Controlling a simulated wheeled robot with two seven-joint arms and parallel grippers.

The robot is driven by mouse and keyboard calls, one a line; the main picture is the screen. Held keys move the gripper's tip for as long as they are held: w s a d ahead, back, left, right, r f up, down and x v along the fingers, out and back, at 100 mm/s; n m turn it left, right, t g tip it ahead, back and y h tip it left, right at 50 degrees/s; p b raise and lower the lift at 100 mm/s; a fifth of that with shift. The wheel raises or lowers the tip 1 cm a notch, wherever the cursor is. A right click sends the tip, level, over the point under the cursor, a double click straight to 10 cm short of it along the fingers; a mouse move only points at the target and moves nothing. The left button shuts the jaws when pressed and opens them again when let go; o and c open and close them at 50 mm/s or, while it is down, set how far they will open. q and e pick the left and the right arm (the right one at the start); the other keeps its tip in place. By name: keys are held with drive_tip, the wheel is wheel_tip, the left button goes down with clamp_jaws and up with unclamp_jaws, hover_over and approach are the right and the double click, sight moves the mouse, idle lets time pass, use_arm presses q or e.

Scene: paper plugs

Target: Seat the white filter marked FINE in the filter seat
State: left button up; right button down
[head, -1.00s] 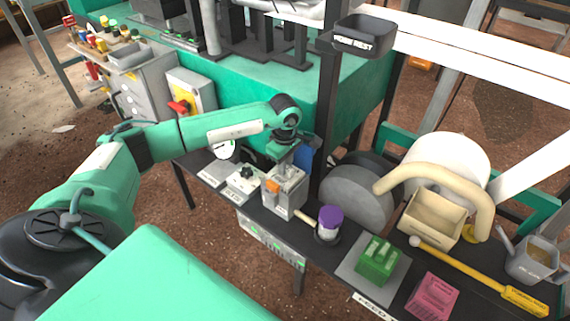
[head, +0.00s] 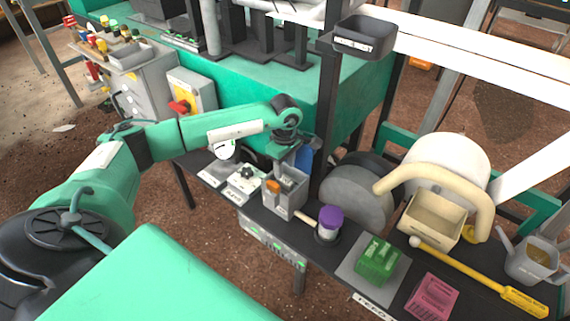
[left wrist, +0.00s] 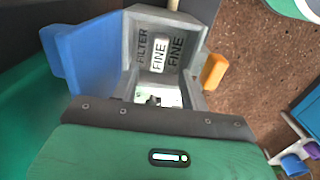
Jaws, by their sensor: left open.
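A grey box-shaped filter seat (head: 291,193) stands on the dark bench, with an orange tab on its front left. In the left wrist view the seat (left wrist: 133,50) is lettered FILTER and FINE. A white piece marked FINE (left wrist: 160,55) shows against its lettered wall; I cannot tell how deep it sits. A pale thing with dark marks lies lower in the opening. My left gripper (head: 285,156) is open, just above and behind the seat. My right gripper is not in view.
A blue item (head: 305,154) stands close behind the seat. A purple-capped jar (head: 330,222), a green block (head: 377,262) and a pink block (head: 432,297) lie to the right. A dark post rises beside the seat. White plates (head: 243,182) lie to the left.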

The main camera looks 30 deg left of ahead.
use_arm(q)
drive_tip(key=shift+a+r+p, duration=0.1)
drive_tip(key=shift+r+p, duration=0.25)
drive_tip(key=shift+r, duration=0.1)
wheel_tip(320, 180, up, 4)
drive_tip(key=shift+w+r+p, duration=0.1)
drive_tip(key=shift+r+p, duration=0.05)
drive_tip(key=shift+p, duration=1)
wheel_tip(320, 180, up, 14)
drive_tip(key=p, duration=0.1)
drive_tip(key=shift+p, duration=0.3)
